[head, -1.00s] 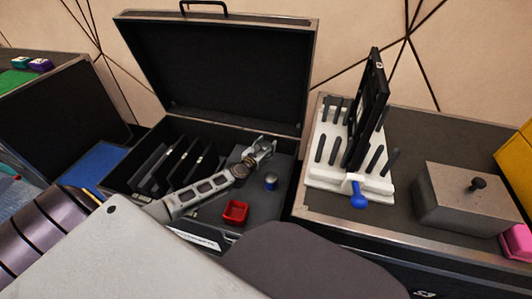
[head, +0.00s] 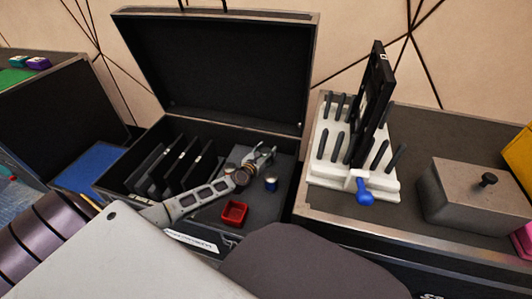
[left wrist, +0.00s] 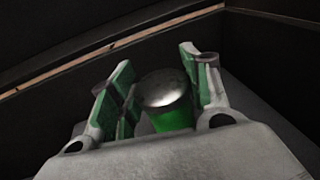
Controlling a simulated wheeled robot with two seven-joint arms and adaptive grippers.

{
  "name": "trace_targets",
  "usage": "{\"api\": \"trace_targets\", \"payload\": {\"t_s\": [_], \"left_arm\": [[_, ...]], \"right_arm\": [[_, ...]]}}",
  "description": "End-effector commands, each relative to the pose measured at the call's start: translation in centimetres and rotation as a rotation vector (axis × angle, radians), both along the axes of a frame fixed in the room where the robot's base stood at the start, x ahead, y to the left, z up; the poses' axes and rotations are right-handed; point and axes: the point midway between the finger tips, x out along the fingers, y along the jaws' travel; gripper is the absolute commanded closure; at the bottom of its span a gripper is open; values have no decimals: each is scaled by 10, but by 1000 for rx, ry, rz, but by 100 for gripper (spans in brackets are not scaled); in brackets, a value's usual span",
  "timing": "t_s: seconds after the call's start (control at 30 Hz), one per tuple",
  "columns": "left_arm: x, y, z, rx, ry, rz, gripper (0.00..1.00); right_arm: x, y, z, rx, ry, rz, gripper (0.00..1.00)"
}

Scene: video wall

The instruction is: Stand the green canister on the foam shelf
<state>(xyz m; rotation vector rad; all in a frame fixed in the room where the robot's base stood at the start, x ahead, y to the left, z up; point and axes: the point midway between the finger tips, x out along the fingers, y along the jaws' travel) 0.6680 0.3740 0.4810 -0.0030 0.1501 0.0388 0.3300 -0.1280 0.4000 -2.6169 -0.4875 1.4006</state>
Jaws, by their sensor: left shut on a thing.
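The green canister (left wrist: 172,120) has a silver lid and stands between the two fingers of my left gripper (left wrist: 160,72) in the left wrist view. The gripper is shut on it. In the head view my left gripper (head: 264,156) is over the grey foam shelf (head: 285,170) in the open black case, near its back right. The canister is not clear there, and I cannot tell whether its base touches the foam. My right gripper is not in view.
Black upright dividers (head: 178,165) fill the case's left part. The raised lid (head: 215,75) stands behind. A white rack (head: 345,172) is to the right.

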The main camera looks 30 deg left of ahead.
Motion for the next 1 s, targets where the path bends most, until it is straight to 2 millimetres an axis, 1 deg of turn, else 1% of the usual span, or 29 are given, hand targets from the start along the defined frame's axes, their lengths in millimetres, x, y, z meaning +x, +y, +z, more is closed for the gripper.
{"api": "trace_targets", "payload": {"t_s": [0.27, 0.3, 0.43, 0.77, 1.0], "left_arm": [[0, 0, -3, 0, -1, -1, 80], [0, 0, -3, 0, 0, -1, 49], [0, 0, -3, 0, 0, -1, 32], [0, 0, -3, 0, 0, -1, 31], [0, 0, 1, 0, 0, 0, 31]], "right_arm": [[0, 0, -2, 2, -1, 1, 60], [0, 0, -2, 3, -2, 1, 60], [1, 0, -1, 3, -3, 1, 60], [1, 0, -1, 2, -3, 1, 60], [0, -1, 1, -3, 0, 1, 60]]}}
